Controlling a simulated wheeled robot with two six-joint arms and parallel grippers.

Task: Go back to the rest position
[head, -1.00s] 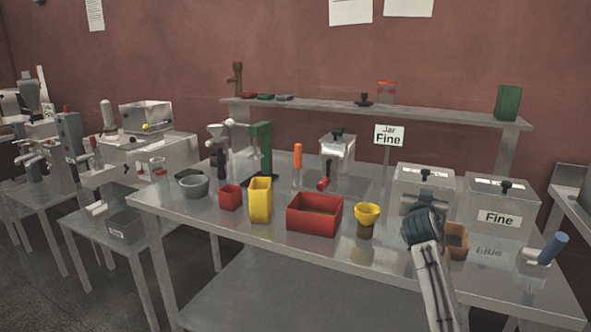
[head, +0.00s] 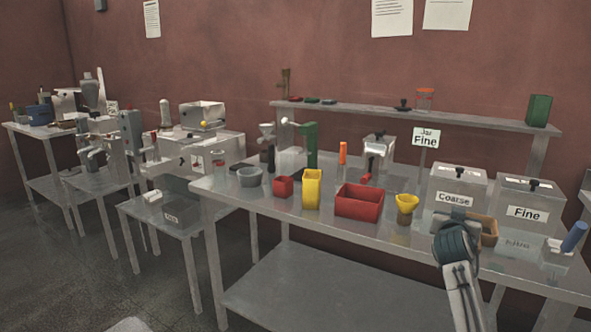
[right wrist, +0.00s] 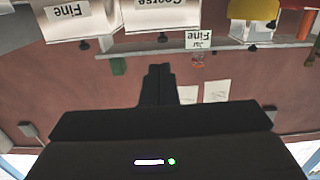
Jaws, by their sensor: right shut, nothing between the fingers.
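My right gripper (head: 457,214) is in front of the box labelled Coarse (head: 457,184), near the front of the steel bench. In the right wrist view, which is upside down, its fingers (right wrist: 160,70) are together with nothing between them. The wall lies behind them, and the boxes and shelf show along the top. My left gripper is in neither view.
The bench (head: 330,226) holds a box labelled Fine (head: 531,208), a red bin (head: 359,203), a yellow container (head: 312,188), a yellow funnel (head: 406,205) and a blue-handled tool (head: 573,238). Side tables (head: 165,212) stand left. Floor (head: 90,285) is open at lower left.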

